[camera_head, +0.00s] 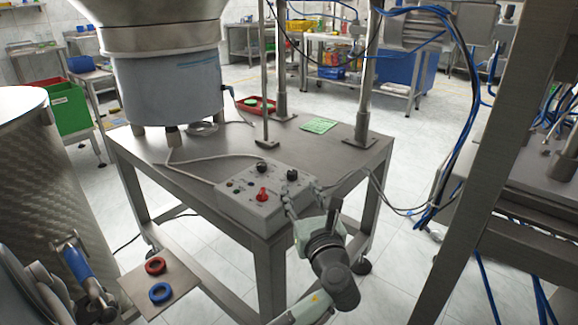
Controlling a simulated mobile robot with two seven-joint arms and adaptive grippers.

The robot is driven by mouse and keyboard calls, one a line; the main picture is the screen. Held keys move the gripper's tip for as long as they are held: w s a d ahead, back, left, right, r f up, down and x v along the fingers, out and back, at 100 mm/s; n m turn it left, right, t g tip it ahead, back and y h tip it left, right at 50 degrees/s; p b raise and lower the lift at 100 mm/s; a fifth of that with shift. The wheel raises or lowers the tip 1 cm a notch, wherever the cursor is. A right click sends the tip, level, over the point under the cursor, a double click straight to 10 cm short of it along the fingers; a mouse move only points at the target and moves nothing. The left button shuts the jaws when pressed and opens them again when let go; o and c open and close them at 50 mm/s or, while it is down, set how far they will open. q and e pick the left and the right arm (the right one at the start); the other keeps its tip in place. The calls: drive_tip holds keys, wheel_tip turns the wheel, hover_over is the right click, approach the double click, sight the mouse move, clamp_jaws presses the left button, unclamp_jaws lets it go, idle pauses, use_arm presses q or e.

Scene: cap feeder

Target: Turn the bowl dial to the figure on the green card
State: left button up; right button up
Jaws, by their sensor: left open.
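A grey control box (252,207) sits at the front edge of the steel table. It carries two black knobs, a rear one (262,167) and a right one (292,175), a red knob (262,194) and small buttons. I cannot read which knob is the bowl dial. The green card (320,126) lies flat on the table behind the box; its figure is too small to read. My left gripper (301,194) is open at the right end of the box, its fingers just in front of the right black knob. I cannot tell whether they touch it. My right gripper is out of view.
The feeder bowl's grey drum (168,88) stands at the table's back left. A red tray (257,111) lies behind. A cable crosses the table; a small shelf (183,275) holds red and blue rings.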

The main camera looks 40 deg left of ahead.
sight(294, 176)
use_arm(q)
drive_tip(key=shift+x, duration=4.35)
drive_tip(key=shift+c, duration=0.2)
clamp_jaws()
